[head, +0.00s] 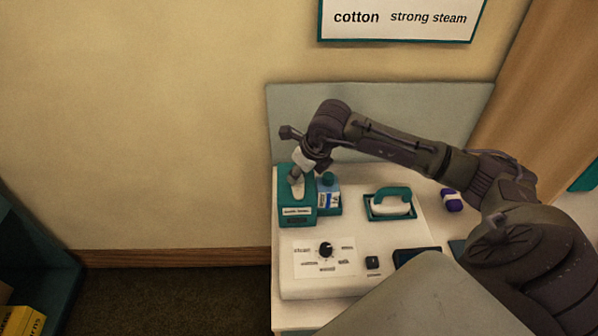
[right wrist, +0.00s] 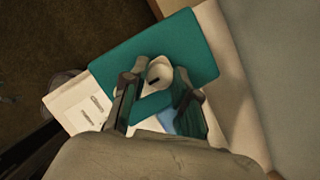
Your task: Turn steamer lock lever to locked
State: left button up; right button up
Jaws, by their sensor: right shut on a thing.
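The steamer lock is a teal box (head: 297,207) with a small label on its front, at the back left of the white table. In the right wrist view its teal top (right wrist: 195,45) lies under my right gripper. A pale, rounded lever (right wrist: 160,74) with a dark slot stands on it, between the two fingers. My right gripper (head: 297,178) is shut on this lever from above; in the right wrist view the fingers (right wrist: 157,92) close on either side of it. The fingers hide part of the lever, and I cannot tell which setting it points to. My left gripper is not in view.
A blue-and-white bottle (head: 329,196) stands close to the right of the box. A teal-and-white iron (head: 390,204), a purple item (head: 451,200), a black dial (head: 326,250) and a small switch (head: 372,263) are on the table. A sign (head: 402,18) reads "cotton strong steam".

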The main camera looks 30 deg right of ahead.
grip_shut()
jog(key=shift+f+n+b, duration=0.15)
jog(key=shift+n+b, duration=0.15)
jog(key=shift+b, duration=0.35)
jog(key=n+y+b, duration=0.1)
jog(key=n+b, duration=0.2)
jog(key=b, duration=0.1)
jog(key=shift+w+d+f+n+y, duration=0.1)
jog(key=shift+d+n+y, duration=0.05)
jog(key=shift+n+y, duration=0.25)
jog(key=n+g+b, duration=0.1)
jog(key=n+b, duration=0.1)
jog(key=shift+n+y, duration=0.3)
jog(key=shift+n, duration=0.1)
jog(key=n+g+b, duration=0.1)
jog(key=n, duration=0.1)
jog(key=n+g+y+b, duration=0.1)
jog(key=n+b, duration=0.1)
jog(key=n, duration=0.1)
jog(key=shift+w, duration=0.15)
jog(key=n+g+b, duration=0.1)
jog(key=n, duration=0.1)
jog(key=n+g+b, duration=0.1)
jog(key=n, duration=0.2)
jog(key=shift+r, duration=0.2)
jog(key=shift+n+b, duration=0.3)
jog(key=shift+n, duration=0.1)
jog(key=o, duration=1)
grip_release()
